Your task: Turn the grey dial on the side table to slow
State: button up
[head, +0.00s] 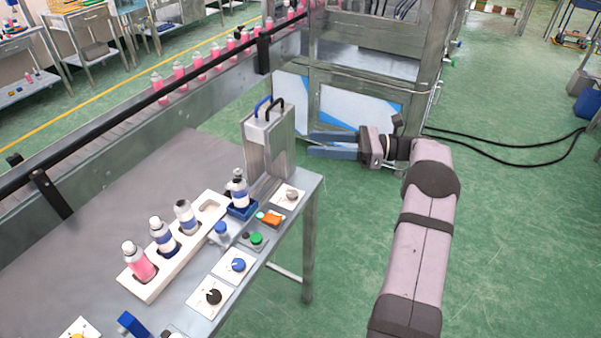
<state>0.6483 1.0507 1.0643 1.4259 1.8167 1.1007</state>
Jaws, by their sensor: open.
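The grey dial (292,195) sits on a white square plate at the far right corner of the side table (110,205). Its pointer and plate markings are too small to read, so I cannot tell its setting. My gripper (312,145) is open and empty, with its two blue fingers pointing left. In the picture it is above and slightly right of the dial, apart from it and beyond the table's right edge.
A metal box with blue and black handles (268,140) stands just behind the dial. An orange switch (271,217), a green button (256,238), a blue dial (238,264) and a black dial (213,296) line the near edge. A white rack (156,290) holds bottles.

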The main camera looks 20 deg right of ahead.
jog(key=r+m+t+p, duration=0.1)
jog(key=r+m+p, duration=0.1)
jog(key=m+t+h, duration=0.1)
jog(key=h, duration=0.6)
send_near(293, 193)
jog(key=shift+f, duration=0.35)
jog(key=shift+p+x, duration=1.3)
jog(key=shift+x, duration=2.25)
jog(key=shift+a+r, duration=0.1)
jog(key=shift+r, duration=0.1)
